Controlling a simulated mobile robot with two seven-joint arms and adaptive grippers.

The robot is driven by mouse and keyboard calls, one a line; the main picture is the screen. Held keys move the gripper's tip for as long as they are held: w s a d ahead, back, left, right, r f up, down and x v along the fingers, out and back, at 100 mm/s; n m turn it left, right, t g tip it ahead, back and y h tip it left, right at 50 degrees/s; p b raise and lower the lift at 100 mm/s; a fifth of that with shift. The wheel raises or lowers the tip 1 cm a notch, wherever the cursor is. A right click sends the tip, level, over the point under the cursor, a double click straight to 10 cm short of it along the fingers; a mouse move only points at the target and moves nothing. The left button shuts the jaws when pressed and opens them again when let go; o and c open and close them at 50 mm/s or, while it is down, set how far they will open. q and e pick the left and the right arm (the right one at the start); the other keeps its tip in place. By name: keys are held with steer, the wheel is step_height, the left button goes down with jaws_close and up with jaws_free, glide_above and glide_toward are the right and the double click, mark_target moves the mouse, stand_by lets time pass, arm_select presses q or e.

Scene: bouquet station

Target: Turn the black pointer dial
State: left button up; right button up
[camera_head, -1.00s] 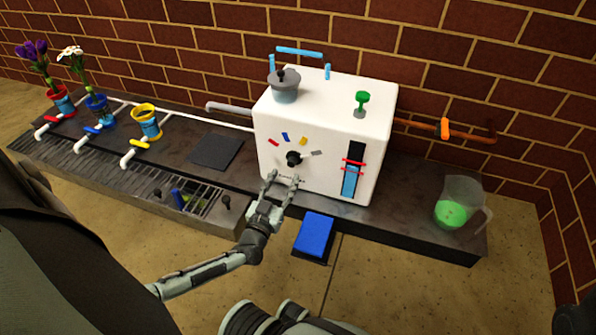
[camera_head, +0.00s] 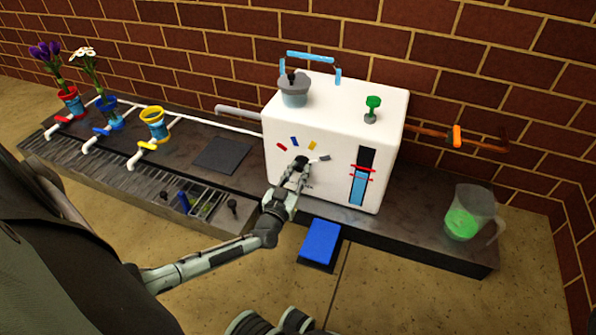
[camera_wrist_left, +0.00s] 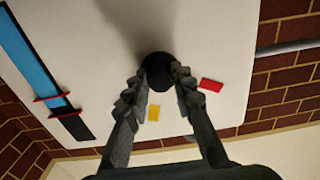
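The black pointer dial (camera_head: 301,161) sits on the front of a white machine box (camera_head: 333,122), below an arc of red, blue, yellow and grey marks. My left gripper (camera_head: 299,168) is at the dial and partly covers it in the head view. In the left wrist view, the fingers (camera_wrist_left: 159,77) lie on both sides of the round black dial (camera_wrist_left: 158,71) and look shut against it. The yellow mark (camera_wrist_left: 154,112) and red mark (camera_wrist_left: 211,85) also show there. I cannot make out which way the pointer faces.
A gauge (camera_head: 361,177) with blue fill and red markers is right of the dial. A blue pedal (camera_head: 321,241) stands below in front. A pitcher of green liquid (camera_head: 468,214) is at the right, and flower pots (camera_head: 153,124) are at the left.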

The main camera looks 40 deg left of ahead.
arm_select(q)
steer(key=shift+r, duration=0.1)
jaws_close()
steer(key=shift+w, duration=0.1)
steer(key=n, duration=0.3)
steer(key=shift+n, duration=0.3)
steer(key=n, duration=0.4)
steer(key=shift+r+n, duration=0.1)
steer(key=shift+n, duration=0.2)
steer(key=n, duration=0.4)
steer(key=shift+w, duration=0.1)
steer(key=shift+a+r+n, duration=0.1)
steer(key=shift+n, duration=1.6)
